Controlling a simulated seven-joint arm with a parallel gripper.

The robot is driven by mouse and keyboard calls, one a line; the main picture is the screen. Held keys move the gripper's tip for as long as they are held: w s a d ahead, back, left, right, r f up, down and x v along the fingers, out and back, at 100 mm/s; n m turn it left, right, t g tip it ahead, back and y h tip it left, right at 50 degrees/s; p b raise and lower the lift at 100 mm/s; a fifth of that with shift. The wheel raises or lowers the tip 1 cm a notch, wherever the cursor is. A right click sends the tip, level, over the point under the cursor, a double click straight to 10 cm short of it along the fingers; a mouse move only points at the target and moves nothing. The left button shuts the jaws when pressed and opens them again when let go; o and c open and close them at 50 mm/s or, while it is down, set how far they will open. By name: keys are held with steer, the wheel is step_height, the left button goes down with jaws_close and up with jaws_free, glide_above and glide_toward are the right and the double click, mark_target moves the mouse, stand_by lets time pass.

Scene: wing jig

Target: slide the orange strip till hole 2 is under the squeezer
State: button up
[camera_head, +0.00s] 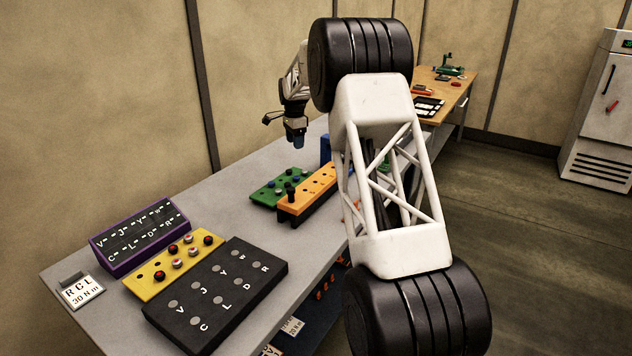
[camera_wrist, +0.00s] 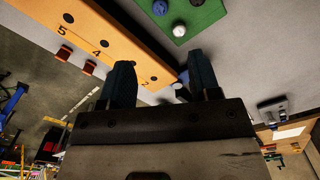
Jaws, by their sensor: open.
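The orange strip (camera_head: 318,190) lies on a dark support on the bench in the head view, beside a green board. In the wrist view the orange strip (camera_wrist: 82,36) runs diagonally from upper left, with dark holes and the printed numbers 5, 4 and 2. Hole 2 (camera_wrist: 153,78) shows between my fingers in the picture; the finger covers part of the strip near it. My gripper (camera_wrist: 163,72) is open with nothing seen held. I cannot clearly identify the squeezer; a blue block (camera_head: 326,149) stands behind the strip, partly hidden.
The green board (camera_head: 268,192) with several knobs is left of the strip. A yellow board (camera_head: 172,263), a black lettered board (camera_head: 215,293) and a purple-edged box (camera_head: 140,237) occupy the near bench. My white arm link hides the bench's right part. Bare bench lies at left.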

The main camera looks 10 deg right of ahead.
stand_by(0.3)
steer(key=n, duration=1.5)
glide_above(291, 188)
steer(key=shift+r, duration=0.25)
steer(key=shift+f, duration=0.2)
steer(key=shift+f, duration=3.7)
steer(key=shift+c, duration=0.5)
steer(key=shift+w, duration=0.1)
jaws_close()
